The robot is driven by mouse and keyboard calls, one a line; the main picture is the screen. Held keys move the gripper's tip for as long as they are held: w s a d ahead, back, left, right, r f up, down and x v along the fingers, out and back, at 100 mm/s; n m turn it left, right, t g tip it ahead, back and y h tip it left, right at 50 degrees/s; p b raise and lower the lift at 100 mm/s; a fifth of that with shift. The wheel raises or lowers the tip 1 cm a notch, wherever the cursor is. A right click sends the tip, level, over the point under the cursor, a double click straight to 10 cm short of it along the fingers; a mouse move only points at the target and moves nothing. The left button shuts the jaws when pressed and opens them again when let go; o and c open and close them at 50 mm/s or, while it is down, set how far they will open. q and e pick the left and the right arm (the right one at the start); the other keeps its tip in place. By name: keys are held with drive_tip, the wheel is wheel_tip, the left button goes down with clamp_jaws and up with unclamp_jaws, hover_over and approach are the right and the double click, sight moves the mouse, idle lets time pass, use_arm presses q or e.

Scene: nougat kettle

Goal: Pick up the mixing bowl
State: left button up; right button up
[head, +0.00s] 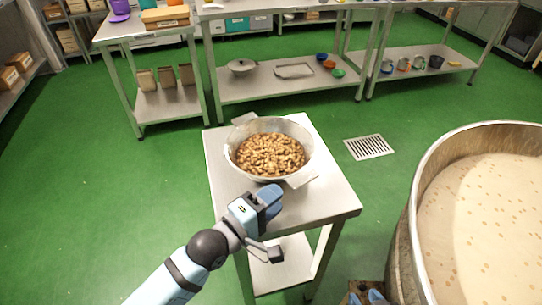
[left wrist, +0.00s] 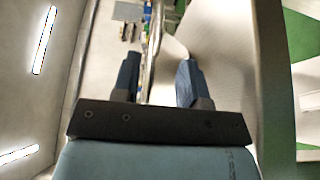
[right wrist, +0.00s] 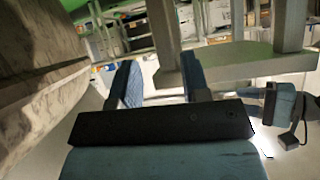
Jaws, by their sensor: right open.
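The mixing bowl (head: 232,158) is a wide grey metal bowl full of brown nuts. It stands upright on a small steel table (head: 335,195) in the head view, with one flat handle at its far left and another at its near right. My left gripper (head: 268,200) is at the near side of the bowl, by the near-right handle; I cannot tell whether it touches. Its fingers are apart and look empty in the left wrist view (left wrist: 157,80). My right gripper (head: 363,297) is low at the bottom edge, beside the table, open and empty in the right wrist view (right wrist: 160,85).
A large round kettle (head: 425,190) with a pale, speckled mass stands at the right, close to my right gripper. Steel shelving tables (head: 290,90) with bowls, trays and mugs line the back. Green floor with a drain grate (head: 368,147) is clear between them.

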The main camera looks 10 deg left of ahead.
sight(290, 185)
use_arm(q)
drive_tip(key=b+x, duration=0.1)
drive_tip(key=x, duration=0.6)
drive_tip(key=shift+w+d+r, duration=0.1)
drive_tip(key=shift+w+d, duration=0.05)
drive_tip(key=shift+w, duration=0.15)
clamp_jaws()
drive_tip(key=shift+r, duration=0.1)
